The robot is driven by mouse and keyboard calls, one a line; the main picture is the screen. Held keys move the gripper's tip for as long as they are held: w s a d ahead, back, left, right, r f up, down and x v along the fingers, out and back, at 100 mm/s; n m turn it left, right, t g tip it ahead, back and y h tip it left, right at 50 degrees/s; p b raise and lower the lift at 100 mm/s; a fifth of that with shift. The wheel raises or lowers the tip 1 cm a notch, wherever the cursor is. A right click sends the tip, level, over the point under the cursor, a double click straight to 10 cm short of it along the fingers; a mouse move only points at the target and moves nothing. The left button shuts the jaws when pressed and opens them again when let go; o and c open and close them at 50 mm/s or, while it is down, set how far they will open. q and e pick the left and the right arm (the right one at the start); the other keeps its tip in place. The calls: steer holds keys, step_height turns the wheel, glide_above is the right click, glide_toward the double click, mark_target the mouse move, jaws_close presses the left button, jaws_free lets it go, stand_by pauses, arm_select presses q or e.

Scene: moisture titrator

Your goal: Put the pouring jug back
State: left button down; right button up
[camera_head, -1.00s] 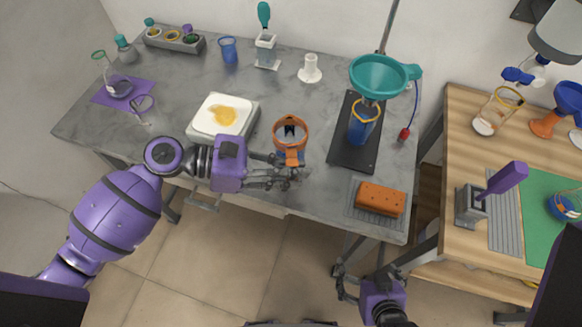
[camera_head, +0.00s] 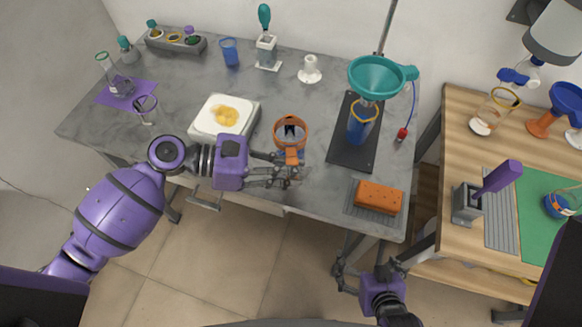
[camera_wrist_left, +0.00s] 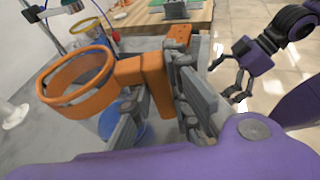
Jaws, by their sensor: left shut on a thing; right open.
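The pouring jug (camera_head: 290,122) has an orange collar and orange handle, and is near the front edge of the grey table. Its collar also shows large in the left wrist view (camera_wrist_left: 75,82). My left gripper (camera_head: 284,172) is shut on the jug's handle (camera_wrist_left: 150,82), with its grey fingers on the handle. The fingers hide part of the jug's body, and I cannot tell whether it touches the table. My right gripper (camera_head: 348,277) is open and empty, low in front of the table; it also shows in the left wrist view (camera_wrist_left: 232,82).
A white balance (camera_head: 223,117) with yellow contents stands left of the jug. Right of it are a black stand base (camera_head: 350,155) with a teal funnel (camera_head: 378,77) above a blue vessel (camera_head: 360,127), and an orange sponge (camera_head: 378,197). A wooden table (camera_head: 440,205) stands further right.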

steer(key=shift+w+a, duration=0.1)
steer(key=shift+w, duration=0.1)
steer(key=shift+s, duration=0.25)
arm_select(q)
steer(key=shift+f, duration=0.25)
arm_select(e)
steer(key=shift+s+d+f, duration=0.3)
steer(key=shift+s, duration=0.1)
arm_select(q)
steer(key=shift+f, duration=0.2)
arm_select(e)
steer(key=shift+a+f, duration=0.1)
steer(key=shift+a, duration=0.05)
arm_select(q)
steer(key=shift+f, duration=0.15)
arm_select(e)
steer(key=shift+w+a, duration=0.15)
steer(key=shift+w, duration=0.05)
arm_select(q)
steer(key=c, duration=1.6)
jaws_free()
steer(key=shift+c, duration=0.2)
steer(key=shift+o, duration=0.3)
arm_select(e)
steer(key=shift+s+d, duration=0.2)
steer(key=shift+s+d+f, duration=0.1)
steer(key=shift+s, duration=0.1)
